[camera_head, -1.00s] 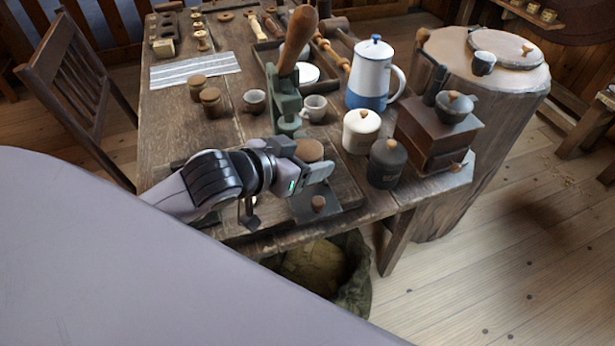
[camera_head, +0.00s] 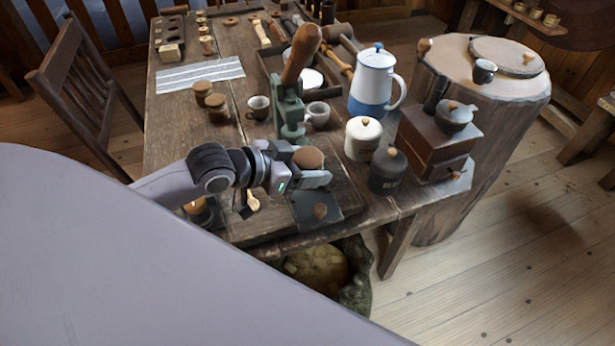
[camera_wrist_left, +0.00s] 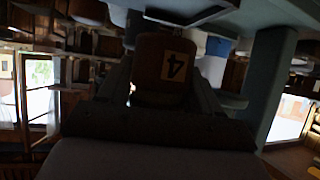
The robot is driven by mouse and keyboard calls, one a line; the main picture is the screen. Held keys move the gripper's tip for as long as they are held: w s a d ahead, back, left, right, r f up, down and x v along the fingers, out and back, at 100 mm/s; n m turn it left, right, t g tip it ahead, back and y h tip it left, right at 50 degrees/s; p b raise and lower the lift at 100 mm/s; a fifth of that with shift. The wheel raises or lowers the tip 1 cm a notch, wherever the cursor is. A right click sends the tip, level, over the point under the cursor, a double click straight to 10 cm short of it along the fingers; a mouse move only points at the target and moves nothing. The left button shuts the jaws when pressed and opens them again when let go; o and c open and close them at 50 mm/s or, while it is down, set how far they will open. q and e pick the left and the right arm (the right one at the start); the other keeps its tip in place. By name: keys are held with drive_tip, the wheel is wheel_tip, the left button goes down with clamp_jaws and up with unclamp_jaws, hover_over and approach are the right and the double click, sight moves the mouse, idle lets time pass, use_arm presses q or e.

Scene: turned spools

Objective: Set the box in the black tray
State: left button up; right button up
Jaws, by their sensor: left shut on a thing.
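My left gripper (camera_head: 312,178) is over the near end of the wooden table, shut on a brown box. In the left wrist view the box (camera_wrist_left: 168,65) sits between the fingers, with a pale label marked 4 that appears upside down. In the head view a brown rounded top (camera_head: 308,158) shows just behind the fingers; I cannot tell whether it is the box. A dark, flat square piece (camera_head: 303,207) with a brown knob on it lies just below the gripper. Farther back is a dark tray (camera_head: 268,72) holding white dishes. I cannot tell which is the black tray. My right gripper is out of view.
A green lever press (camera_head: 288,108) stands right behind the gripper, with small cups beside it. A white canister (camera_head: 362,138), a dark canister (camera_head: 387,170), a blue-and-white pot (camera_head: 374,82) and a grinder (camera_head: 436,142) crowd the right. A sack (camera_head: 325,268) stands below the table edge.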

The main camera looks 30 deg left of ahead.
use_arm(q)
drive_tip(key=shift+f, duration=1.7)
drive_tip(key=shift+f, duration=0.15)
drive_tip(key=o, duration=0.8)
drive_tip(key=shift+r, duration=0.2)
drive_tip(key=shift+p+v, duration=0.55)
drive_tip(key=shift+v, duration=5.4)
